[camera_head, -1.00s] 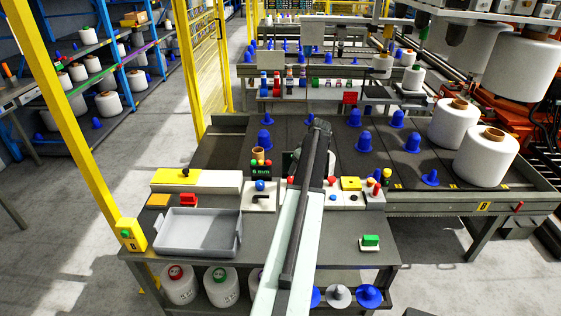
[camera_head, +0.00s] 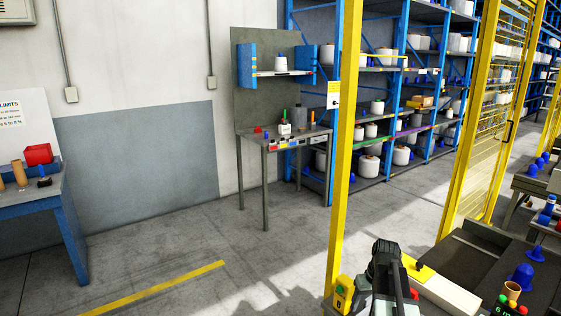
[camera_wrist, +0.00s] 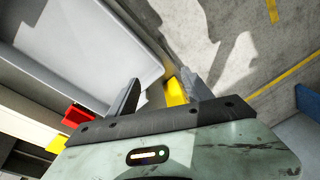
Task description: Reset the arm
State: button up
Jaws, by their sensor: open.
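My gripper (camera_wrist: 161,82) is in the wrist view, with its two dark fingers apart and nothing held between them. A grey tray (camera_wrist: 100,40) lies beyond and to the left of the fingers. A yellow post (camera_wrist: 175,92) shows in the gap between them, with the floor behind it. In the head view my arm rises at the bottom, right of centre, and its dark end stands in front of the bench edge. The fingers cannot be made out there.
A yellow post (camera_head: 343,150) with a control box stands close to my arm. A bench with a white block (camera_head: 440,295) and blue cones (camera_head: 521,277) is at lower right. Shelves (camera_head: 398,95), a small workstation (camera_head: 285,140) and a blue table (camera_head: 35,205) stand beyond. Open floor (camera_head: 190,255) lies left.

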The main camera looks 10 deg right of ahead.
jog(key=s+a, duration=0.2)
jog(key=a, duration=1.2)
jog(key=s+a+n+g, duration=0.1)
jog(key=s+a, duration=0.1)
jog(key=a, duration=1.2)
jog(key=shift+a+n+h, duration=0.3)
jog(key=shift+a+h, duration=0.05)
jog(key=shift+h, duration=0.05)
